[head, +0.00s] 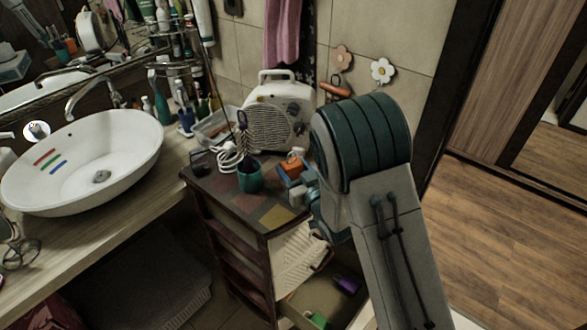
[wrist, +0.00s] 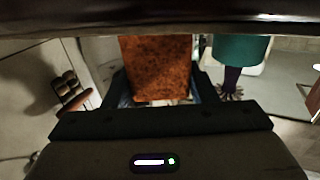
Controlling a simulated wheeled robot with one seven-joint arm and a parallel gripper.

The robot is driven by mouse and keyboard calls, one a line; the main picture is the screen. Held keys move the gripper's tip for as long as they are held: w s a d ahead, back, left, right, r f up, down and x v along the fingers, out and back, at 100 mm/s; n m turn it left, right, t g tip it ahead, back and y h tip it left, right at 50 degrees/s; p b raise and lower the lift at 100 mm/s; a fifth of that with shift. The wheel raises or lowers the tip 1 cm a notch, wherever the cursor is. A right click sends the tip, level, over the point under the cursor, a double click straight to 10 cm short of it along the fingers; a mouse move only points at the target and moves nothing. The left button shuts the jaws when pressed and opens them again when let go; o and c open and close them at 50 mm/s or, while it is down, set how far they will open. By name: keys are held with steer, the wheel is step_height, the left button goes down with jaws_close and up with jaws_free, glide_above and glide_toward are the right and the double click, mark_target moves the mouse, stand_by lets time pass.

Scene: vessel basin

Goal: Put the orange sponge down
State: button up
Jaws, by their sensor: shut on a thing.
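The orange sponge (head: 292,167) is at the right side of the small dark cabinet's top, beside the teal cup. In the wrist view the sponge (wrist: 158,68) fills the middle, rough and brown-orange, between my fingers. My gripper (head: 290,176) is shut on it. My arm hides part of the gripper and the cabinet's right edge. I cannot tell whether the sponge touches the cabinet top.
The teal cup (head: 250,177) holds a purple-handled brush, left of the sponge. A cream heater (head: 280,118) stands behind. The patterned cabinet top (head: 262,205) is clear in front. A low open drawer (head: 310,298) holds purple and green items. A white basin (head: 85,145) is left.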

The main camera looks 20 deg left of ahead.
steer(key=shift+f, duration=0.2)
steer(key=o, duration=1)
steer(key=shift+r, duration=0.1)
steer(key=shift+c, duration=0.2)
steer(key=shift+r, duration=0.25)
steer(key=p+v, duration=0.5)
steer(key=v, duration=0.7)
steer(key=shift+p, duration=0.3)
